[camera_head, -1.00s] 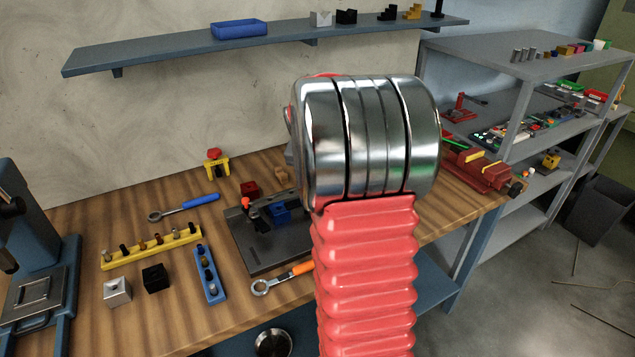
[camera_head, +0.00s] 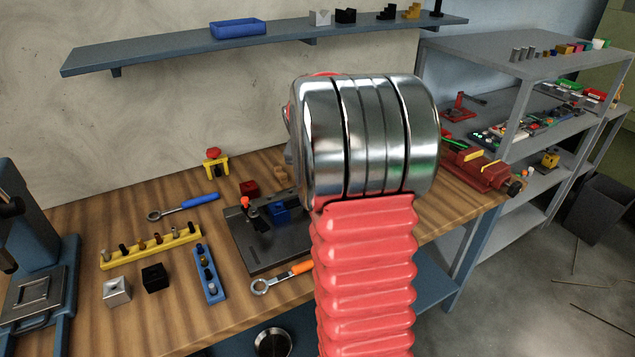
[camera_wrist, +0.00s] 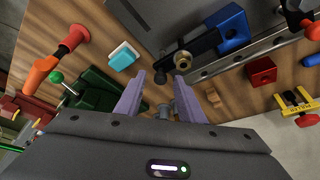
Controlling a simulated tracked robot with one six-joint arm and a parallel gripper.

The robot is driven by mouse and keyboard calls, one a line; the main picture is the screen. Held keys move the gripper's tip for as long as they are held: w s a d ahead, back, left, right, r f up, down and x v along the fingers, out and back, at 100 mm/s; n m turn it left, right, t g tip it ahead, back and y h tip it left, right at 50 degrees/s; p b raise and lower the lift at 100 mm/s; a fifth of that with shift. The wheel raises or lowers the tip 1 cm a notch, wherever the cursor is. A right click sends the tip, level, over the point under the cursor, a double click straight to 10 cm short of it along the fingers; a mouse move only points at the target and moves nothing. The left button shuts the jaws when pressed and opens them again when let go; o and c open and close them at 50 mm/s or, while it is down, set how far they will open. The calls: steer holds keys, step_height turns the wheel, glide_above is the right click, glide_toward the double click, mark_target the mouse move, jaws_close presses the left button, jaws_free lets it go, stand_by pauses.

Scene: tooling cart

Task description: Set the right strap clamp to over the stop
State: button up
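The right strap clamp (camera_wrist: 205,48) is a dark bar with a brass nut (camera_wrist: 182,62), seen in the wrist view on a dark grey fixture plate (camera_wrist: 170,15). One end reaches toward a blue block (camera_wrist: 232,28); the other ends near my fingertips. A grey drilled rail (camera_wrist: 255,52) runs alongside. I cannot tell which part is the stop. My gripper (camera_wrist: 160,76) is open, its two purple fingers apart with nothing clearly between them. In the head view my arm hides the gripper and the plate's right part; the plate (camera_head: 262,258) and blue block (camera_head: 279,212) show at left.
A red-orange handled tool (camera_wrist: 58,58), a cyan-white block (camera_wrist: 123,55) and a green part (camera_wrist: 95,95) lie near my fingers. A red block (camera_wrist: 262,70) and a yellow clamp (camera_wrist: 298,103) stand beyond the rail. An orange-handled wrench (camera_head: 282,278) lies before the plate.

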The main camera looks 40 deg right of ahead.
steer(key=v, duration=1.3)
steer(key=shift+a+r, duration=0.2)
steer(key=shift+r, duration=0.1)
steer(key=s+a+f+n+t+y, duration=0.1)
steer(key=s+a+n, duration=0.3)
steer(key=a, duration=0.7)
steer(key=s+a+f+n+t+y, duration=0.1)
steer(key=s+a+f+n, duration=0.1)
steer(key=s+a+n, duration=0.2)
steer(key=s+a+f+n+t+y, duration=0.1)
steer(key=s+a+n, duration=0.3)
steer(key=a, duration=1.5)
steer(key=s, duration=0.4)
steer(key=shift+s+f+t+y, duration=0.3)
steer(key=shift+y, duration=0.1)
